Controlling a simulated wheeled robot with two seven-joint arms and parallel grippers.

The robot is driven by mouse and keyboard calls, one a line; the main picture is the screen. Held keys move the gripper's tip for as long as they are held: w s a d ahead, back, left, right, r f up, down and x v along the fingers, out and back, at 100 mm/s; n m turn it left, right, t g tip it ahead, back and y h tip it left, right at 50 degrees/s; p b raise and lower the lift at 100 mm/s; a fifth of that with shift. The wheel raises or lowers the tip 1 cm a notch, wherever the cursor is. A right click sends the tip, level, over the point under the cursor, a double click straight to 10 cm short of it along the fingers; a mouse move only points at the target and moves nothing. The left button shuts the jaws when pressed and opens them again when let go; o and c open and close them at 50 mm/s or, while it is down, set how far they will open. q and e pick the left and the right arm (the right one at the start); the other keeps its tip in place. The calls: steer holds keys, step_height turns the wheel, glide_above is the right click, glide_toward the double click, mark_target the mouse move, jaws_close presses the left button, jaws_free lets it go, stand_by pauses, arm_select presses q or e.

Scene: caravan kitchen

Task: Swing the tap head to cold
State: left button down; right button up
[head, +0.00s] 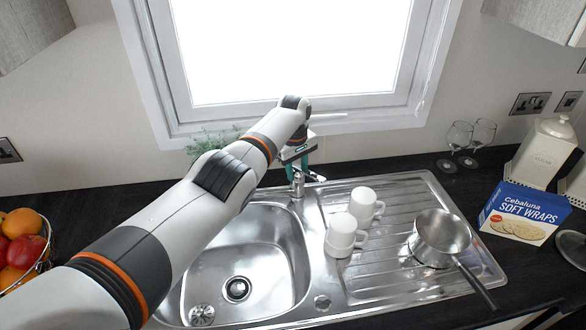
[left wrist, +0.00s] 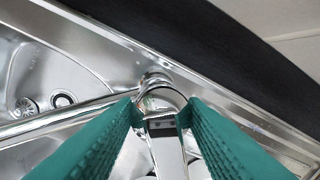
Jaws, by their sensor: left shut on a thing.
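The chrome tap (head: 298,184) stands at the back edge of the sink. My left gripper (head: 298,170) reaches over the sink from the left and is at the top of the tap. In the left wrist view the tap head (left wrist: 163,100) lies between the two teal fingers of the left gripper (left wrist: 165,117), which are shut on it. The tap's spout (left wrist: 70,118) runs to the left in that view. My left arm hides part of the sink and some of the tap in the head view. My right gripper is not in view.
The steel sink bowl (head: 262,235) is empty. Two white mugs (head: 343,236) and a saucepan (head: 441,232) stand on the drainer. Two wine glasses (head: 470,140), a soft wraps box (head: 524,212) and a canister (head: 544,153) are at right. A fruit basket (head: 25,240) is at left.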

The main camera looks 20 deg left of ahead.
mark_target(297, 166)
arm_select(q)
steer(key=shift+w+r, duration=0.15)
stand_by(0.4)
steer(key=c, duration=0.9)
jaws_free()
steer(key=shift+r, duration=0.3)
steer(key=r, duration=0.2)
steer(key=r+p, duration=0.1)
steer(key=r, duration=0.1)
steer(key=shift+s+a, duration=0.15)
steer(key=shift+s, duration=0.05)
steer(key=r+b, duration=0.1)
steer(key=r, duration=0.2)
steer(key=r+b, duration=0.1)
steer(key=r, duration=0.3)
steer(key=shift+s+a+r, duration=0.1)
steer(key=shift+s+r, duration=0.05)
steer(key=shift+s, duration=0.05)
